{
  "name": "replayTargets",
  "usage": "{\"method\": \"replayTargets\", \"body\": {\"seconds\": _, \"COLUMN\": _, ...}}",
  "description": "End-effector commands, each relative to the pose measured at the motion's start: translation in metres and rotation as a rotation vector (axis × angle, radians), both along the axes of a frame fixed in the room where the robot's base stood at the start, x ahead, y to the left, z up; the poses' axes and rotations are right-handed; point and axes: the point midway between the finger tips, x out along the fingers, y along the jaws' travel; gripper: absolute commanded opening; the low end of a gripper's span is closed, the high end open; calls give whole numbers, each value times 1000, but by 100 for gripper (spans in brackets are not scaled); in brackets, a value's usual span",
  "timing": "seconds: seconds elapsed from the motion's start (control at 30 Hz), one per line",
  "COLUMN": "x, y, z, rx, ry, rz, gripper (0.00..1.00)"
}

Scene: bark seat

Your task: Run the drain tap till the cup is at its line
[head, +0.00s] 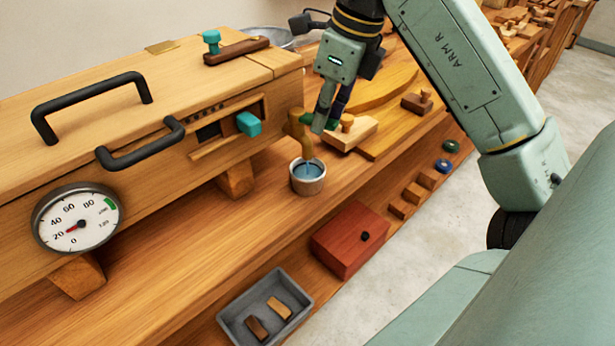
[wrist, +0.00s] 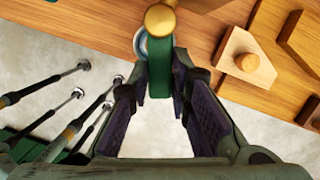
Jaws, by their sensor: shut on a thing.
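The brass drain tap (head: 302,138) sticks out of the right end of the wooden box, spout down. Its green lever (wrist: 158,75) lies between my gripper's fingers in the wrist view, and my gripper (head: 318,122) is shut on it. The tap's round brass top also shows in the wrist view (wrist: 160,18). The cup (head: 308,185) stands upright on the bench under the spout with blue water inside. A thin bluish streak runs from spout to water. The water surface is below the rim; I cannot make out the cup's line. In the wrist view the cup is mostly hidden.
The box carries black handles (head: 130,150), a dial gauge (head: 78,218) with its needle low, and a teal knob (head: 249,124). A wooden block with a peg (head: 350,134) sits right of the tap. A red box (head: 350,240) and grey tray (head: 265,308) lie in front.

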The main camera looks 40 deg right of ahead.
Motion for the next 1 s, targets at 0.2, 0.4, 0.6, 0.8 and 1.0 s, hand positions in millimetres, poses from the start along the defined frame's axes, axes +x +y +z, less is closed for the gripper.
{"method": "replayTargets", "body": {"seconds": 0.2, "x": 0, "y": 0, "z": 0, "rx": 0, "ry": 0, "rz": 0, "gripper": 0}}
{"method": "replayTargets", "body": {"seconds": 0.4, "x": 0, "y": 1, "z": 0, "rx": -1, "ry": 0, "rz": -8, "gripper": 0}}
{"method": "replayTargets", "body": {"seconds": 0.6, "x": -2, "y": 8, "z": -4, "rx": -6, "ry": 0, "rz": -174, "gripper": 0}}
{"method": "replayTargets", "body": {"seconds": 0.8, "x": -4, "y": 18, "z": -2, "rx": -2, "ry": -1, "rz": -362, "gripper": 0}}
{"method": "replayTargets", "body": {"seconds": 1.0, "x": -4, "y": 20, "z": 0, "rx": 2, "ry": 0, "rz": -405, "gripper": 0}}
